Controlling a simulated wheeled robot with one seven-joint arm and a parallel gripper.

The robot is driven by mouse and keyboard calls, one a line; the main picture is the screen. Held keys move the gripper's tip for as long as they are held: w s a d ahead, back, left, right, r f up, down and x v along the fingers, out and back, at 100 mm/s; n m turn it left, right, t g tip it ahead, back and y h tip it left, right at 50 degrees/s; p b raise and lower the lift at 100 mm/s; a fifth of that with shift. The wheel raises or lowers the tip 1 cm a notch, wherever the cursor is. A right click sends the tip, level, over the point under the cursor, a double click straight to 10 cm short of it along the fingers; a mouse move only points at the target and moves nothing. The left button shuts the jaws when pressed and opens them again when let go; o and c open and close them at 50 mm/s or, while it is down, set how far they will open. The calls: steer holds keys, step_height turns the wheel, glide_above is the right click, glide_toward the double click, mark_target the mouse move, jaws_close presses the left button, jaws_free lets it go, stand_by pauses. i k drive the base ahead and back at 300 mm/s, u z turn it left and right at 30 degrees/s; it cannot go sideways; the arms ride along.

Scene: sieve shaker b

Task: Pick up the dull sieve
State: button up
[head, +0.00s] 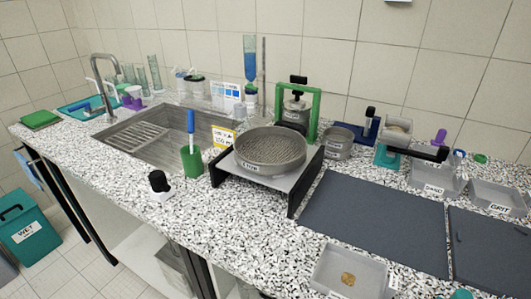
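A large round grey sieve (270,147) with a dull metal rim and a mesh floor sits on a low shaker stand (234,172) with a light top and black sides. A label shows on the front of its rim, too small to read. A smaller round grey metal vessel (338,146), perhaps another sieve, stands just behind and to the right, also labelled. I cannot be sure from its finish which of the two is the dull one. My gripper is not in view.
A green-framed press (315,112) stands close behind the large sieve. A green cup with a blue-handled brush (191,158) and the sink (150,136) are to the left. Dark mats (375,218) lie to the right. A tray (348,272) is at the front. A black-topped item (158,185) stands near the front edge.

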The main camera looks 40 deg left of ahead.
mark_target(263, 150)
steer(key=u, duration=0.55)
steer(key=k, duration=0.7)
steer(key=u, duration=0.95)
steer(key=k, duration=0.6)
steer(key=u, duration=0.1)
steer(key=i, duration=0.9)
steer(key=z, duration=1.1)
